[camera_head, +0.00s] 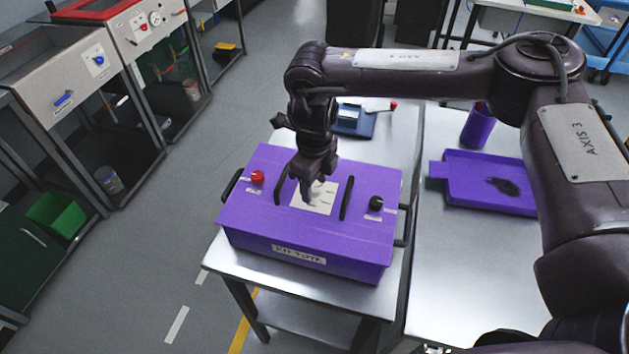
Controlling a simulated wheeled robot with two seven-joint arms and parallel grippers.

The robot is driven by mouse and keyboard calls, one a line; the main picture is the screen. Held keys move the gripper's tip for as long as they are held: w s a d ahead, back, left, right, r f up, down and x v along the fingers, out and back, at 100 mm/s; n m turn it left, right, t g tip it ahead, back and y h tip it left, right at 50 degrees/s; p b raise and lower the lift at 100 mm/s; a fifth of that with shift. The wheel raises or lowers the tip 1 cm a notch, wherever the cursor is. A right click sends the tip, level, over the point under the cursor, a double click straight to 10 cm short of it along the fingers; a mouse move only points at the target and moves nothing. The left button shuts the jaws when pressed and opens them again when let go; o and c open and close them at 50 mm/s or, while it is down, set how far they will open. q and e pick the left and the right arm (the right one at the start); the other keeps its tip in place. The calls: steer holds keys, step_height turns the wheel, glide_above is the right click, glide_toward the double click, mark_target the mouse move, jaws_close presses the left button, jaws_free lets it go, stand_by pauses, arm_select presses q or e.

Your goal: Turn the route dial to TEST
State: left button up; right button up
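A purple box (310,240) with a front label stands on a metal table. Its top carries a pale plate (323,205) with small markings too small to read, between two black handles. My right gripper (309,196) points down at this plate from above. Its fingertips are at or just above the plate; I cannot tell whether they touch or grip anything. A dial on the plate is not clearly visible and may be hidden by the fingers. A red knob (257,178) sits left on the box top and a black knob (376,203) right. My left gripper is out of view.
Black side handles (233,185) stick out from the box. Behind it lies a blue device (354,122) with a red-tipped lever. A purple tray (470,190) with a dark item and a purple cup (478,126) are on the right table. Floor is open left.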

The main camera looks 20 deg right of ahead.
mark_target(315, 187)
steer(key=shift+w+r, duration=0.1)
steer(key=shift+r, duration=0.2)
step_height(315, 187, up, 7)
steer(key=shift+r+b, duration=0.15)
steer(key=shift+b, duration=0.45)
